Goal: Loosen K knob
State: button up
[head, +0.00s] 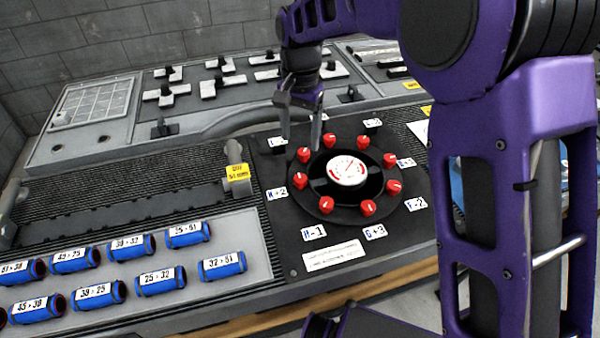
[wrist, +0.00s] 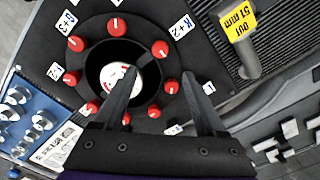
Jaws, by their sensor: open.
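A round black dial unit (head: 342,212) carries a ring of red knobs around a white gauge (head: 347,170). The K+2 label (head: 275,194) is at its left, beside the K knob (head: 300,180). In the wrist view the K+2 label (wrist: 180,27) is at the top, with the K knob (wrist: 160,48) next to it. My gripper (head: 301,143) is open and empty, pointing down over the dial's far left edge. In the wrist view its fingertips (wrist: 161,72) appear below the K knob, either side of a neighbouring red knob (wrist: 171,86). Their height above it is unclear.
A yellow-tagged lever (head: 237,172) stands left of the dial; its tag reads OUT 51 mm in the wrist view (wrist: 240,20). Several blue labelled cylinders (head: 160,280) lie on a grey panel at front left. Levers and switches fill the console behind.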

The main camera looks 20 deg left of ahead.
aim_at(300, 177)
notch_tip(300, 177, down, 13)
jog(key=shift+r+b, duration=0.1)
jog(key=shift+b, duration=0.25)
grip_shut()
